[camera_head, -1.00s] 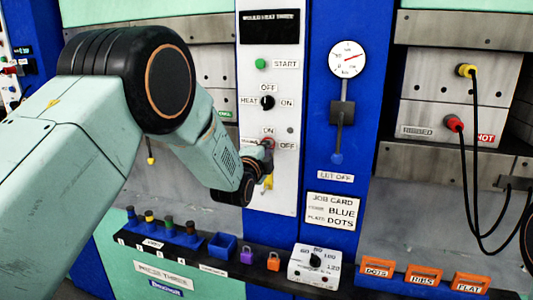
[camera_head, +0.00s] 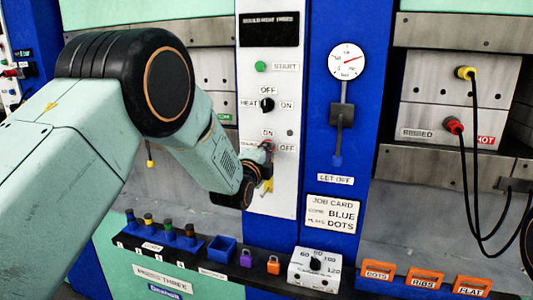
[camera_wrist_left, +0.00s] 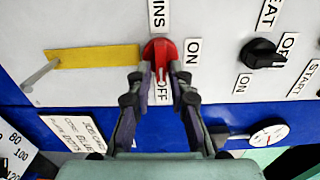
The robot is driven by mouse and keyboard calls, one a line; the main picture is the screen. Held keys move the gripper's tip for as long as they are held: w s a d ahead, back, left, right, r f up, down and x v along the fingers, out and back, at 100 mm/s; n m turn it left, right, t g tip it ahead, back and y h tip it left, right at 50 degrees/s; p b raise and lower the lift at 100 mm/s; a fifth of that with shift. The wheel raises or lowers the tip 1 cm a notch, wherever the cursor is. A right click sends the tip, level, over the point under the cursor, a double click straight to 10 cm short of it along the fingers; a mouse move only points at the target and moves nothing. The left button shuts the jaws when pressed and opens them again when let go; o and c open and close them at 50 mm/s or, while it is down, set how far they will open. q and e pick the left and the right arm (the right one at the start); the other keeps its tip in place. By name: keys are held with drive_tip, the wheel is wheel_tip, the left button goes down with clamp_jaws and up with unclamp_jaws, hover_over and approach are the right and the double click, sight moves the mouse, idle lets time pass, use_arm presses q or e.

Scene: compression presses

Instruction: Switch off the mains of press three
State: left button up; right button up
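The red mains knob (camera_wrist_left: 161,50) is on the white control panel (camera_head: 270,205) of press three. In the wrist view the ON label (camera_wrist_left: 191,52) is to its right and the OFF label (camera_wrist_left: 162,91) below it. A pale mark on the knob lies on its OFF side. My left gripper (camera_wrist_left: 160,76) is open, with one finger at each side of the knob's lower part. I cannot tell whether the fingers touch it. In the head view my left gripper (camera_head: 266,158) partly hides the knob. My right gripper is not in view.
The black HEAT knob (camera_head: 267,104) and green START button (camera_head: 261,67) are above on the same panel. A yellow strip (camera_wrist_left: 95,57) is beside the mains knob. A lever (camera_head: 337,135) is to the right. Padlocks and a white dial box (camera_head: 315,270) stand on the ledge below.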

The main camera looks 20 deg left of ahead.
use_arm(q)
drive_tip(key=shift+o, duration=1.1)
drive_tip(key=s, duration=1.2)
drive_tip(key=shift+a, duration=0.2)
